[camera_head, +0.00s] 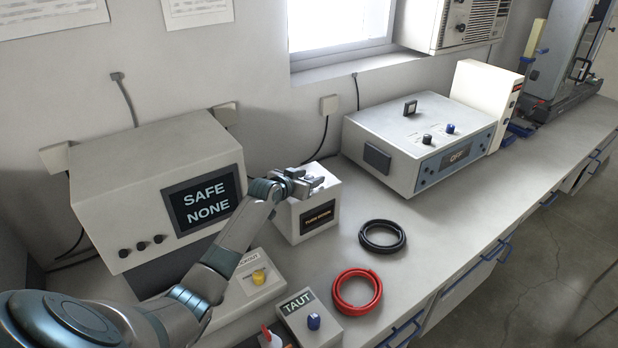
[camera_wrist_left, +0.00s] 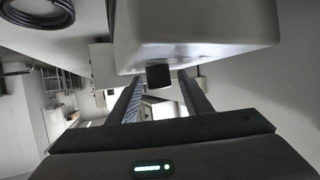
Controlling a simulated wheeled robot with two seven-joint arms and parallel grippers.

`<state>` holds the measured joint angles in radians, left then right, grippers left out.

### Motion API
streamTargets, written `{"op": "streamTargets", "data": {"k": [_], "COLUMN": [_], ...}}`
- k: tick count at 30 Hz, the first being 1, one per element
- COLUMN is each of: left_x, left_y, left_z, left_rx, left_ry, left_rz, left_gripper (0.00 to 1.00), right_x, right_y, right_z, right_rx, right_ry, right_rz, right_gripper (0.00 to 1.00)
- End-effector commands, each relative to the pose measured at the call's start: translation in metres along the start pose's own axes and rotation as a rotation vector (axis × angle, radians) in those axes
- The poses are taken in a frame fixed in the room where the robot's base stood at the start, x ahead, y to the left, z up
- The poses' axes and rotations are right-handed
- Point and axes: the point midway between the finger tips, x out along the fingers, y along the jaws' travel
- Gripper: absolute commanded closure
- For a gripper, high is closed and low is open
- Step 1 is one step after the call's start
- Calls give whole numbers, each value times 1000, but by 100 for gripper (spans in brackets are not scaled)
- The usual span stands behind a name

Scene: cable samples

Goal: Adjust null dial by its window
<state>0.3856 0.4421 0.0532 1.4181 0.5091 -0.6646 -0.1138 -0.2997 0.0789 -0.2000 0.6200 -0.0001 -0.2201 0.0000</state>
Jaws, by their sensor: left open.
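The null dial's white box (camera_head: 292,226) stands on the bench, with a small dark window (camera_head: 317,217) on its front showing orange text that seems to read "TURN DOWN". My left gripper (camera_head: 312,182) is at the top of this box and hides part of it. In the left wrist view, a black knob (camera_wrist_left: 158,75) on a pale box (camera_wrist_left: 210,35) lies between the tips of my open left fingers (camera_wrist_left: 160,82). I cannot tell whether a finger touches the knob. My right gripper is not in view.
A large instrument (camera_head: 130,185) reads "SAFE NONE". In front are a box with a yellow knob (camera_head: 259,277) and a "TAUT" box (camera_head: 318,325). Red (camera_head: 357,291) and black (camera_head: 382,237) cable coils lie right. A wide instrument (camera_head: 405,145) reads "OFF".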

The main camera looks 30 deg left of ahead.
Motion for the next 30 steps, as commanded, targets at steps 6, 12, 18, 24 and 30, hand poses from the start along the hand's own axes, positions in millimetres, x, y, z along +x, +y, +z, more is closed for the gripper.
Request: {"op": "streamTargets", "data": {"k": [6,12,18,24,30], "left_x": [0,0,0,-1,-1], "left_y": [0,0,0,2,3], "left_z": [0,0,-1,-2,-4], "left_rx": [0,0,-4,-20,-51], "left_ry": [0,0,0,0,0], "left_rz": [0,0,-7,-40,-112], "left_gripper": [69,96,96,96,96], "right_x": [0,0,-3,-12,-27], "right_y": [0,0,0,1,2], "right_z": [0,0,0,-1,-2], "right_rx": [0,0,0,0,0], "right_ry": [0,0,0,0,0], "right_rz": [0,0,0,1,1], "right_gripper": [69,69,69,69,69]}}
